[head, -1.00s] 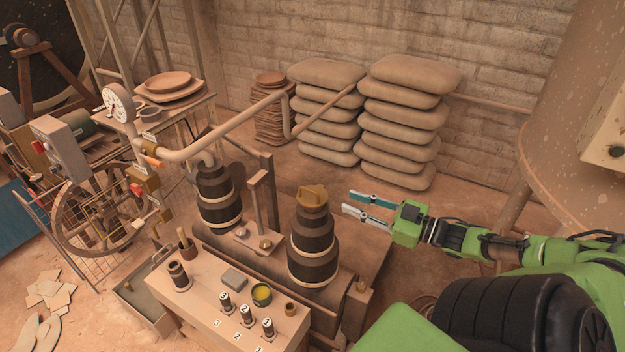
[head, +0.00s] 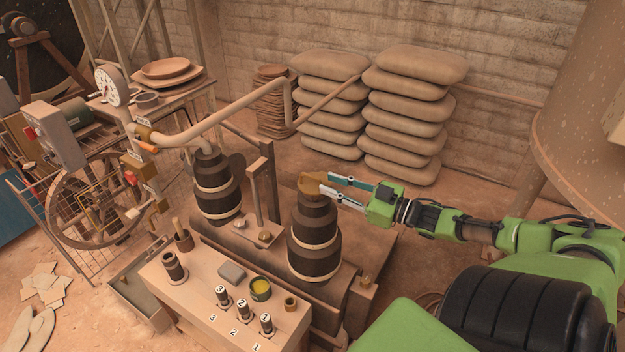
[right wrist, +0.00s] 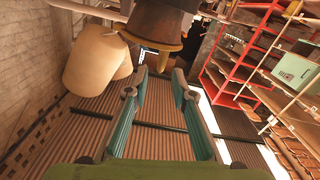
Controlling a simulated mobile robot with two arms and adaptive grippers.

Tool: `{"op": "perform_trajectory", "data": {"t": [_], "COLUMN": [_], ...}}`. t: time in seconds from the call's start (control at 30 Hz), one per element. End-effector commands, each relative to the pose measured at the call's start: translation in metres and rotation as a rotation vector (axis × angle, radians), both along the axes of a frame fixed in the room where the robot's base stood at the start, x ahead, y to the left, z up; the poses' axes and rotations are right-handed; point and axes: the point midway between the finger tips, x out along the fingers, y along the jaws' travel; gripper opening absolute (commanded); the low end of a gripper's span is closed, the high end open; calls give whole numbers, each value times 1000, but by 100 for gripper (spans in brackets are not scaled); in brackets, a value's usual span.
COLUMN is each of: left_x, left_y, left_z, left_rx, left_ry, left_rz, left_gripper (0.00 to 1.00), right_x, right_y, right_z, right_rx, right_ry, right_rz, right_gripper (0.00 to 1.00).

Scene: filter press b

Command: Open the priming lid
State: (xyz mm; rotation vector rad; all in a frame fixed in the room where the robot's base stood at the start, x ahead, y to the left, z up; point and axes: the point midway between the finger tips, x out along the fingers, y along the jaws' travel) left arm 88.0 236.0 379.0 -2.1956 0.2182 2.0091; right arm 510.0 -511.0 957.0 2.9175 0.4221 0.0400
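The priming lid is taken to be the brass-coloured cap (head: 311,184) on top of the dark, pale-banded vessel (head: 314,236) at centre right. The cap looks seated on the vessel's neck. My right gripper (head: 326,185) reaches in from the right at the cap's height, its teal-padded fingers at the cap's right side. In the right wrist view the fingers are apart and empty, and the brass cap (right wrist: 158,38) shows just ahead of the gap between the fingertips (right wrist: 159,74). Whether the fingers touch it, I cannot tell. My left gripper is not in view.
A second banded vessel (head: 213,190) stands to the left, with a metal post between. A pipe (head: 230,120) crosses behind. In front, a bench (head: 187,299) holds numbered pegs and a yellow-filled pot (head: 260,288). Stacked sacks (head: 409,115) stand behind; free space lies right of the vessel.

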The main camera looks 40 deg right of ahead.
Motion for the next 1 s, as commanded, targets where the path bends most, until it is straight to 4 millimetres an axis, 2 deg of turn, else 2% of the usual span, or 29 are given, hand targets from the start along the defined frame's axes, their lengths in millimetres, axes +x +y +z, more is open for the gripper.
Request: {"op": "perform_trajectory", "data": {"t": [0.2, 0.5, 0.97, 1.0], "left_x": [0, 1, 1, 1], "left_y": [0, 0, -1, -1], "left_z": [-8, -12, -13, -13], "left_rx": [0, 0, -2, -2], "left_ry": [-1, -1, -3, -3], "left_rz": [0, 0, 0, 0], "left_gripper": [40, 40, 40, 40], "right_x": [30, 56, 63, 63], "right_y": [8, 17, 19, 19], "right_z": [0, 0, 0, 0], "right_rx": [-1, 0, 0, 0], "right_ry": [-5, -2, 1, 1], "right_rz": [0, 0, 0, 0], "right_gripper": [23, 23, 23, 16]}}
